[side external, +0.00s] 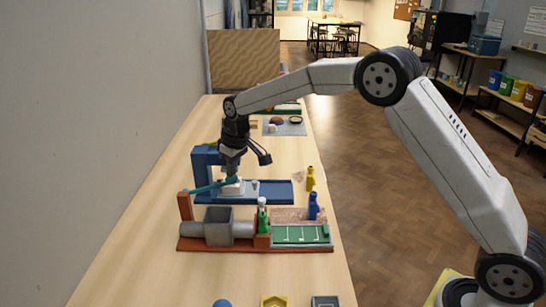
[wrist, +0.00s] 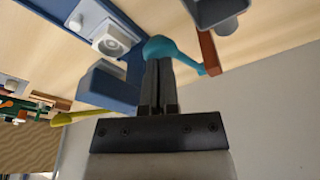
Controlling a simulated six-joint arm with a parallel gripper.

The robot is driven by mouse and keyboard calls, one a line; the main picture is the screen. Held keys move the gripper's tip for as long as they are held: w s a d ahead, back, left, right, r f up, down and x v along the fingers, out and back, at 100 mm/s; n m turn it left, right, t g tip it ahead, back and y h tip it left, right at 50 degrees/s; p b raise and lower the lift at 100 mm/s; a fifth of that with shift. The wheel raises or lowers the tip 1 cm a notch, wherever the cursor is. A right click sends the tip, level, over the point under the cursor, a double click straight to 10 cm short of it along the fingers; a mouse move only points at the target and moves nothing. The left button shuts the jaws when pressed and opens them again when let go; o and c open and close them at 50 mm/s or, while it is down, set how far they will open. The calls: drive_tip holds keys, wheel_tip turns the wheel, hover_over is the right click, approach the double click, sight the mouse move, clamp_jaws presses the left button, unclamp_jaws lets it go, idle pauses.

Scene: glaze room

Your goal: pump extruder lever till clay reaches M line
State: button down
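The extruder stands on a red-brown base (side external: 215,245) in the side view, with a grey barrel (side external: 190,230) and a square grey hopper (side external: 218,226). Its teal lever (side external: 208,187) runs from a brown post (side external: 185,206), rising slightly to the right. My gripper (side external: 231,172) points down at the lever's free end. In the wrist view its fingers (wrist: 158,62) are together, tips at the lever's teal knob (wrist: 164,47); I cannot tell whether they touch it. The green board (side external: 300,234) has white lines; their letters are unreadable, and I see no clay on it.
A blue press (side external: 203,165) with a blue base (side external: 275,192) stands just behind the extruder. A green bottle (side external: 262,217), blue bottle (side external: 313,207) and yellow bottle (side external: 310,179) stand nearby. The wall is close on the left. The table's front left is clear.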

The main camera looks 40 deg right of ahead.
sight(233, 182)
drive_tip(key=shift+s+x, duration=0.2)
drive_tip(key=shift+x, duration=0.8)
drive_tip(key=shift+s+x, duration=0.2)
drive_tip(key=shift+x, duration=0.8)
drive_tip(key=shift+s+d+x, duration=0.1)
drive_tip(key=shift+s+x, duration=0.05)
drive_tip(key=shift+x, duration=0.6)
drive_tip(key=shift+s+d+x, duration=0.1)
drive_tip(key=shift+s+x, duration=0.05)
drive_tip(key=shift+x, duration=0.6)
drive_tip(key=shift+s+x, duration=0.2)
drive_tip(key=shift+x, duration=0.6)
drive_tip(key=shift+r, duration=0.1)
drive_tip(key=shift+w+a+r+v, duration=0.1)
drive_tip(key=shift+w+v, duration=0.25)
drive_tip(key=shift+v, duration=1.3)
drive_tip(key=shift+w+a+r+v, duration=0.1)
drive_tip(key=shift+w+v, duration=0.25)
drive_tip(key=shift+v, duration=1.3)
drive_tip(key=shift+w+a+r+v, duration=0.1)
drive_tip(key=shift+w+v, duration=0.25)
drive_tip(key=shift+v, duration=1.35)
drive_tip(key=shift+f, duration=0.3)
drive_tip(key=shift+s+x, duration=0.2)
drive_tip(key=shift+x, duration=0.7)
drive_tip(key=shift+s+x, duration=0.2)
drive_tip(key=shift+x, duration=0.75)
drive_tip(key=shift+s+x, duration=0.2)
drive_tip(key=shift+x, duration=0.7)
drive_tip(key=shift+d+f, duration=0.2)
